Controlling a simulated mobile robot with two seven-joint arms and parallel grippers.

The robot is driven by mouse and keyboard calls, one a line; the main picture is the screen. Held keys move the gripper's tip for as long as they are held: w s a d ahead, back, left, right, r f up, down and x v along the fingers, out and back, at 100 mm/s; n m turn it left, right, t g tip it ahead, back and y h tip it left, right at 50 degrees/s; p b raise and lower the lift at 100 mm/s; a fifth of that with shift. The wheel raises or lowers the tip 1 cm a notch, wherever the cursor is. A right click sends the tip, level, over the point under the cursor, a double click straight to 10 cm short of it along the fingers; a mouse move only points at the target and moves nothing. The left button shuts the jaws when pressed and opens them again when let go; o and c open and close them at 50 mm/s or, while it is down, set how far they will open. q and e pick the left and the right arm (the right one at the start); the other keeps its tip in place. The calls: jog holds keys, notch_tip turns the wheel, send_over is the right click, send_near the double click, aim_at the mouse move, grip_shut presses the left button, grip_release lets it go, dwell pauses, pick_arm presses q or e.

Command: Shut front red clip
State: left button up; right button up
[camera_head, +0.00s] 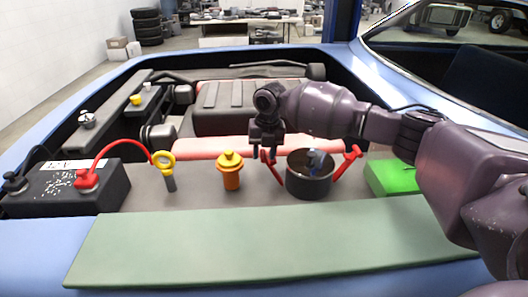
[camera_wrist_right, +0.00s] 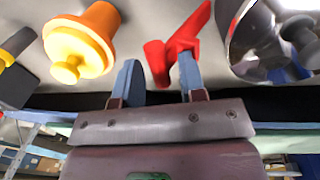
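A round dark canister (camera_head: 309,182) with an open top stands in the engine bay. It has a red clip (camera_head: 271,170) on its left side and another red clip (camera_head: 347,161) on its right, both sticking outward. My right gripper (camera_head: 267,147) points down at the left clip. In the right wrist view, the gripper (camera_wrist_right: 160,78) is open. The red clip (camera_wrist_right: 172,45) reaches between its fingers, closer to the right finger; I cannot tell if they touch. The shiny canister (camera_wrist_right: 255,45) is at the upper right. My left gripper is not in view.
An orange-yellow cap (camera_head: 231,172) stands just left of the clip and a yellow dipstick handle (camera_head: 166,163) farther left. A black battery (camera_head: 64,188) with a red cable sits at far left. A green box (camera_head: 392,177) is right. A green mat (camera_head: 260,245) lies in front, bare.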

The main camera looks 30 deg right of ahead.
grip_shut()
jog(key=shift+s+d+r+t+y, duration=0.15)
jog(key=shift+s+d+r+y, duration=0.05)
jog(key=shift+d+y, duration=0.2)
jog(key=shift+s+d+r+t+y, duration=0.2)
jog(key=shift+d+y, duration=0.1)
jog(key=shift+d, duration=0.1)
jog(key=shift+s+d+r+t+y, duration=0.1)
jog(key=shift+s+d+t+y, duration=0.2)
jog(key=shift+d, duration=0.35)
jog(key=shift+s+d+t+y, duration=0.1)
jog(key=shift+s+d+y, duration=0.25)
jog(key=shift+d+y, duration=0.25)
jog(key=shift+s+d+r+t+y, duration=0.15)
jog(key=shift+s+d+y, duration=0.15)
jog(key=shift+d, duration=0.45)
jog(key=shift+d+f, duration=0.1)
jog(key=shift+f, duration=0.05)
jog(key=shift+o, duration=0.9)
grip_release()
jog(key=shift+s+d, duration=0.1)
